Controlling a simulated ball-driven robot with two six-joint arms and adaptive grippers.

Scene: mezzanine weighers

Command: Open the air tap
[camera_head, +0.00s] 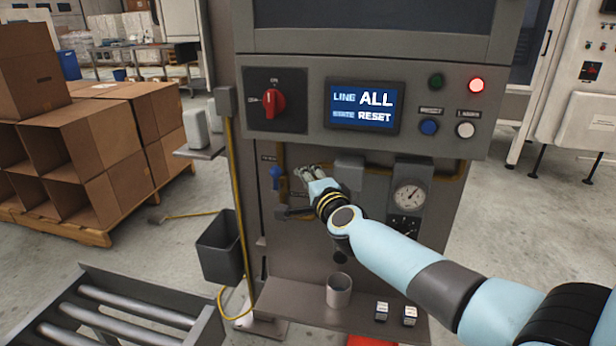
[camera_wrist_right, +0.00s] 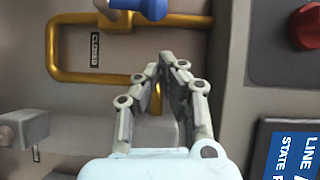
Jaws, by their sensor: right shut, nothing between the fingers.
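The air tap has a blue handle (camera_head: 277,175) on the yellow pipe at the left of the grey machine front. The handle also shows at the top edge of the right wrist view (camera_wrist_right: 140,8), partly cut off. A small label there reads CLOSED (camera_wrist_right: 95,48). My right gripper (camera_head: 303,172) is a little right of the handle, apart from it. In the wrist view its fingers (camera_wrist_right: 172,62) are shut with nothing between them, in front of the pipe. My left gripper is out of view.
A red rotary switch (camera_head: 273,103) and a screen (camera_head: 362,107) reading LINE ALL sit above the tap. A gauge (camera_head: 409,195) is to the right. A shelf below holds a grey cup (camera_head: 339,290) and two small boxes. A dark bin (camera_head: 220,245) hangs at left.

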